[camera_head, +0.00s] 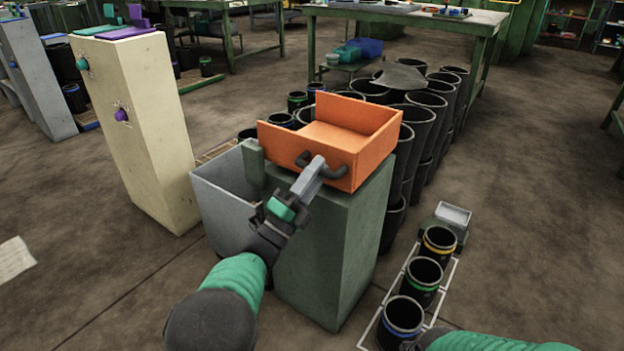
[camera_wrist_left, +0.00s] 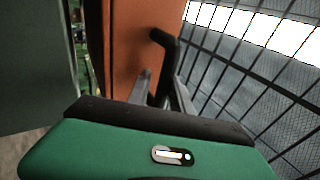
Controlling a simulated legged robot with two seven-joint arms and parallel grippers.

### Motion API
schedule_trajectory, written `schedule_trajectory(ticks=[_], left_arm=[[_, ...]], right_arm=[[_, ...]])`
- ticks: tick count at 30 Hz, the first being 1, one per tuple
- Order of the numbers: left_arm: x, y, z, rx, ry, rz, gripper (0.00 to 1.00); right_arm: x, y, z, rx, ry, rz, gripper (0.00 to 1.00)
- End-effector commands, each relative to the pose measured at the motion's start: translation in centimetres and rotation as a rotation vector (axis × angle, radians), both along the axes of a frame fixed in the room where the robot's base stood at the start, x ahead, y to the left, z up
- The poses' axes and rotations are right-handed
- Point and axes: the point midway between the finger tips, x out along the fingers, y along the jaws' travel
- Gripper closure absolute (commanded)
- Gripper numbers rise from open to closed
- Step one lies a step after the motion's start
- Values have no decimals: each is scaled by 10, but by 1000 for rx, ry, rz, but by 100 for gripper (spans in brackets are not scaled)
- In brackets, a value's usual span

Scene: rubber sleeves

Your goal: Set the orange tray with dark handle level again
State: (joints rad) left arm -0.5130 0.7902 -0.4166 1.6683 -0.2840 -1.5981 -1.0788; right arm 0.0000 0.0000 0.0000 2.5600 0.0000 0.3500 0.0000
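The orange tray (camera_head: 338,160) sits on top of a green pedestal (camera_head: 325,255). It is an open box with a dark bar handle (camera_head: 343,171) on its front face; I cannot tell how far it tilts. My left gripper (camera_head: 316,166) is at the left part of the handle. In the left wrist view, its two fingers (camera_wrist_left: 163,82) lie on either side of the dark handle (camera_wrist_left: 168,50), in front of the orange face (camera_wrist_left: 130,45). Whether they press on it is unclear. My right arm's green sleeve shows at the bottom right edge; its gripper is out of view.
A grey bin (camera_head: 222,195) stands left of the pedestal, and a cream cabinet (camera_head: 150,135) farther left. Several dark cylinders (camera_head: 420,115) are packed behind the tray. Banded black cups (camera_head: 423,275) stand in a white-outlined row at right. Open floor (camera_head: 540,220) lies farther right.

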Motion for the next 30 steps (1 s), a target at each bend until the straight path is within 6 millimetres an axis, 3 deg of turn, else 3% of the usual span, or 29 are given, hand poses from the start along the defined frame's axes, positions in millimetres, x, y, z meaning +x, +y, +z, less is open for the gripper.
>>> schedule_trajectory(ticks=[5, 15, 17, 20, 30], left_arm=[[-12, 15, -10, 2, 6, 3, 75], [-64, 67, -60, 3, 8, 4, 75], [-71, 77, -79, -4, 5, 10, 75], [-83, 87, -88, -5, 0, 6, 75], [-99, 100, -94, 1, 1, 0, 75]], right_arm=[[0, 0, 14, 0, 0, 0, 20], [0, 0, 45, 0, 0, 0, 20], [1, 0, 21, 0, -2, 0, 20], [-1, 0, 0, 0, 1, 0, 20], [0, 0, -7, 0, 0, 0, 20]])
